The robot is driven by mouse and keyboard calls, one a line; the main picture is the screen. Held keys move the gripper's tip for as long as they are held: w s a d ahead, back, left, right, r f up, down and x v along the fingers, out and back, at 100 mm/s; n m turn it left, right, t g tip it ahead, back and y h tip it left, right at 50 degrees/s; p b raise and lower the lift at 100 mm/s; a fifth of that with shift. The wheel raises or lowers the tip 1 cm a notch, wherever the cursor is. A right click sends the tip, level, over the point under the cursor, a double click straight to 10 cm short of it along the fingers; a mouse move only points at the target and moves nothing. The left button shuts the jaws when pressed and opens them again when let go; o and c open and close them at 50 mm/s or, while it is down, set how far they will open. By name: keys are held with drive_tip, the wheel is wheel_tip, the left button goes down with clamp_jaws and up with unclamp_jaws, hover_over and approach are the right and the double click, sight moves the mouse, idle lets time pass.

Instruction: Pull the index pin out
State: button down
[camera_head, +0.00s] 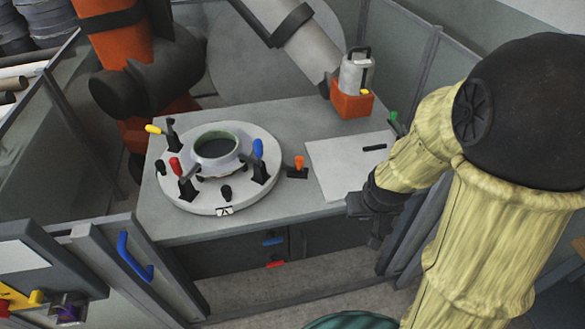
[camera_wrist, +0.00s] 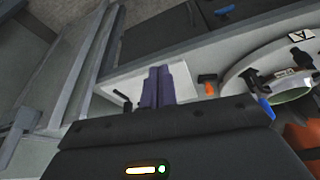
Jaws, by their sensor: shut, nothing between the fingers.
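A round pale turntable plate (camera_head: 218,190) sits on the grey bench with a ring-shaped mould (camera_head: 216,150) at its centre. An orange-topped piece in a black block (camera_head: 298,166) stands at the plate's right edge; it looks like the index pin, and its shaft is hidden. It also shows in the wrist view (camera_wrist: 209,88), right of my fingertips. My gripper (camera_head: 376,238) hangs at the bench's right front, apart from this piece. In the wrist view my two dark fingers (camera_wrist: 158,84) lie together, shut and empty, with the pale sheet behind them.
Clamps with yellow, red and blue handles (camera_head: 257,149) stand around the mould. A pale sheet (camera_head: 345,168) covers the bench's right part. An orange holder (camera_head: 351,101) with a grey canister stands behind. A green-tipped piece (camera_head: 393,117) is near my forearm.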

sight(299, 165)
drive_tip(key=w+a+f+n+t+b, duration=0.1)
drive_tip(key=w+a+f+n+t, duration=0.2)
drive_tip(key=w+f+n, duration=0.1)
drive_tip(key=w+a+f+n+t+b, duration=0.2)
drive_tip(key=w+f+n+t, duration=0.2)
drive_tip(key=w, duration=0.5)
drive_tip(key=w+a+f+n+t+b, duration=0.1)
drive_tip(key=w+a+f+n+t, duration=0.2)
drive_tip(key=w+f, duration=0.4)
drive_tip(key=shift+w+a+f+n+t+b, duration=0.15)
drive_tip(key=shift+n+t, duration=0.15)
drive_tip(key=shift+n, duration=0.35)
drive_tip(key=shift+w+a+f+n+t+b, duration=0.15)
drive_tip(key=shift+n+t, duration=0.15)
drive_tip(key=shift+n, duration=0.35)
drive_tip(key=a+n+y, duration=0.1)
drive_tip(key=a+n, duration=0.1)
drive_tip(key=a+n+t+y, duration=0.1)
drive_tip(key=a+n+y, duration=0.3)
drive_tip(key=a+n, duration=0.1)
drive_tip(key=shift+s+f+t+b, duration=0.1)
drive_tip(key=shift+s+t+b, duration=0.2)
drive_tip(key=shift+t+b, duration=0.1)
drive_tip(key=shift+w, duration=0.1)
drive_tip(key=p+x, duration=0.1)
drive_tip(key=x, duration=0.8)
drive_tip(key=shift+w+a+p, duration=0.2)
drive_tip(key=shift+w+p, duration=0.2)
